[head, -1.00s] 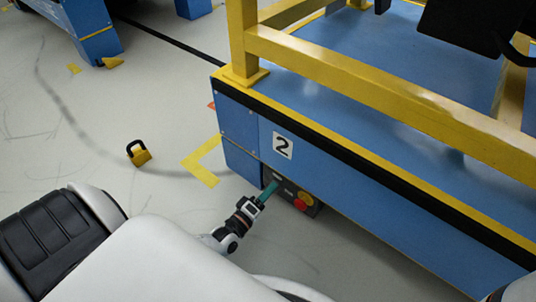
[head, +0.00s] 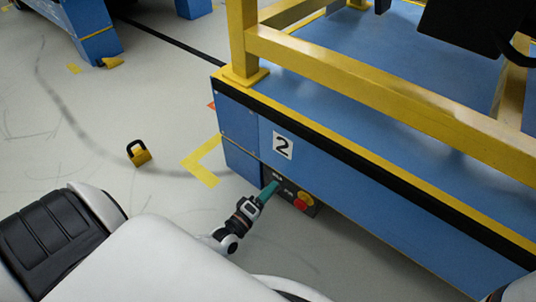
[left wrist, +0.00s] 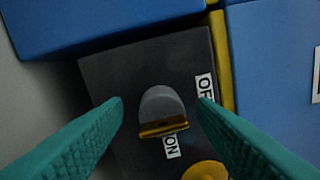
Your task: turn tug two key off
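Tug two is the blue cart with the number 2 plate (head: 283,146). Its dark control panel (left wrist: 115,70) sits low on the side. In the left wrist view, a grey key switch (left wrist: 160,103) stands on the panel with a brass-coloured key piece (left wrist: 163,128) at its lower edge. The ON label (left wrist: 171,146) is just below this piece; the OFF label (left wrist: 205,88) is to the right, partly hidden by a finger. My left gripper (left wrist: 160,110) is open, its teal fingers on either side of the switch with gaps. It also shows at the panel in the head view (head: 267,193). My right gripper is not in view.
A red button (head: 300,204) with yellow around it is beside the switch on the panel. Yellow rails (head: 390,95) run above the blue deck. A yellow padlock-shaped object (head: 139,153) stands on the floor at left.

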